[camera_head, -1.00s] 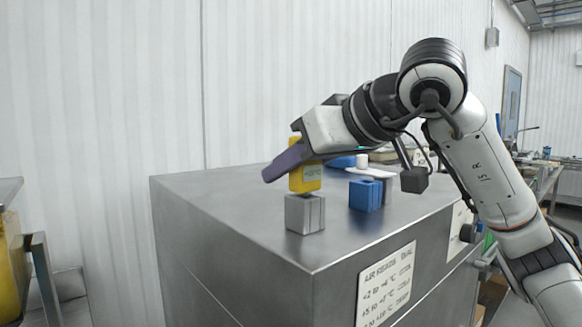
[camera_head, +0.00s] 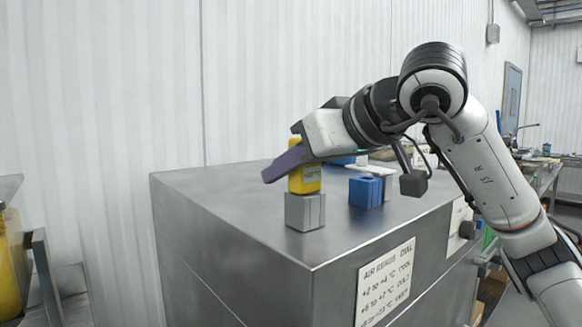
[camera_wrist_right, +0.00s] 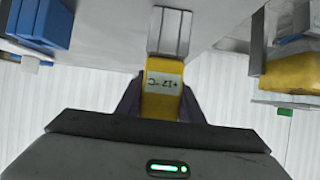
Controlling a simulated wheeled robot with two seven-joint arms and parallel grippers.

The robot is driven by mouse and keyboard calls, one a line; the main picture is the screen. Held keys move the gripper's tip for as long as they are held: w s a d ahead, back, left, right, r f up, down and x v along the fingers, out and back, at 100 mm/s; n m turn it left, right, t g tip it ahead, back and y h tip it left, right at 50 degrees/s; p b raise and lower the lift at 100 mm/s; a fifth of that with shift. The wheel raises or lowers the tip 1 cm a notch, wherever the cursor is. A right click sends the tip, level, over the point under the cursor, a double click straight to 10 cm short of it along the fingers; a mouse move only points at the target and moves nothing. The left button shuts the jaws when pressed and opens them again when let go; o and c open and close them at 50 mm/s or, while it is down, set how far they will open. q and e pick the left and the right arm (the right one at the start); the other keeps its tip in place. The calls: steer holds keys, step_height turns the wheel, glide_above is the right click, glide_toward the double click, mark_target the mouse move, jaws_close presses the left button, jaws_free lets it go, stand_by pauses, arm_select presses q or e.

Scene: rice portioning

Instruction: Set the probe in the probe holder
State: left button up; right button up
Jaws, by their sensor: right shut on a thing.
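The probe (camera_head: 306,180) is a yellow block-shaped device with a small display. The grey probe holder (camera_head: 305,212) stands on the steel cabinet top directly under the probe. The holder (camera_wrist_right: 170,32) also shows just beyond the probe in the wrist view. The probe's lower end meets the holder's top; how deep it sits inside I cannot tell. My left gripper is not in view.
A blue block-like holder (camera_head: 366,192) stands to the right on the steel cabinet (camera_head: 240,190), with a white item behind it. A sign (camera_head: 385,285) with temperature text is on the cabinet front. A yellow container (camera_head: 10,260) is at the far left.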

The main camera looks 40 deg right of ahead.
steer(key=shift+f, duration=0.1)
steer(key=o, duration=1.7)
steer(key=shift+o, duration=0.2)
step_height(320, 180, up, 8)
steer(key=p, duration=0.5)
